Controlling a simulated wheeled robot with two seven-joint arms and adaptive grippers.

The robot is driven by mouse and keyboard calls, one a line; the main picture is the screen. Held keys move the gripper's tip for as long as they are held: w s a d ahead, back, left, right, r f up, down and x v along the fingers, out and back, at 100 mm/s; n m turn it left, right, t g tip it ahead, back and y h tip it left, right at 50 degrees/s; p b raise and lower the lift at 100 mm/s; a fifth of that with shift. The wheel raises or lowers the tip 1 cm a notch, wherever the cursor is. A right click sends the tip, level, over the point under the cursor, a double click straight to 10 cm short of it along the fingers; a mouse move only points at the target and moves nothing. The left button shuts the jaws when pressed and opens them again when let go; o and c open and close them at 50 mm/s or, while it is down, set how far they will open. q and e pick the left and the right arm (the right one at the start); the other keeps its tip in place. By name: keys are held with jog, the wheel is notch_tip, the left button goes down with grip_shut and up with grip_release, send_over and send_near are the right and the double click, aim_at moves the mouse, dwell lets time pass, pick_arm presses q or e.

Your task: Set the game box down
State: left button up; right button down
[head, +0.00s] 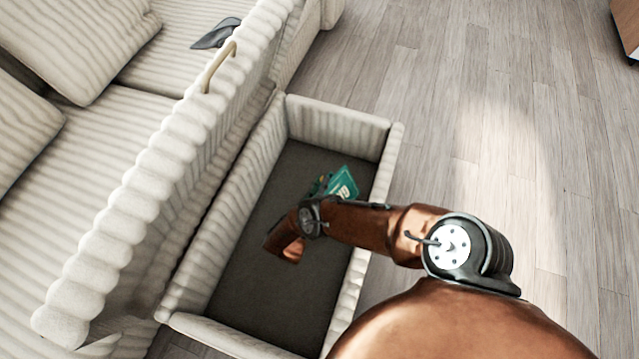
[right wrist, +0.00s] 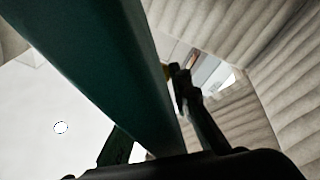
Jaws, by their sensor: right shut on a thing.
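The game box (head: 343,185) is teal-green with light lettering and shows at the end of my right arm in the head view. It is over the inside of an open, cream-ribbed storage compartment (head: 340,120) with a dark floor. My right gripper (head: 322,190) is shut on the box, mostly hidden behind my own wrist. In the right wrist view the box (right wrist: 105,70) fills the middle as a dark green slab, beside a dark finger. I cannot tell whether the box touches the compartment floor. My left gripper is not in view.
The compartment's ribbed walls surround the right gripper. A raised ribbed panel with a handle (head: 219,68) stands along its left side. Beyond it is a cream sofa (head: 110,130) with a grey item (head: 215,34) on it. Wooden floor (head: 520,130) to the right is clear.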

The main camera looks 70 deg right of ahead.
jog(key=shift+s+f, duration=0.2)
jog(key=shift+f, duration=0.1)
jog(key=c, duration=1.9)
grip_release()
jog(key=shift+d, duration=0.1)
jog(key=shift+c, duration=0.2)
jog(key=shift+o, duration=1.3)
jog(key=shift+w, duration=0.1)
jog(key=v, duration=0.7)
jog(key=shift+a, duration=0.3)
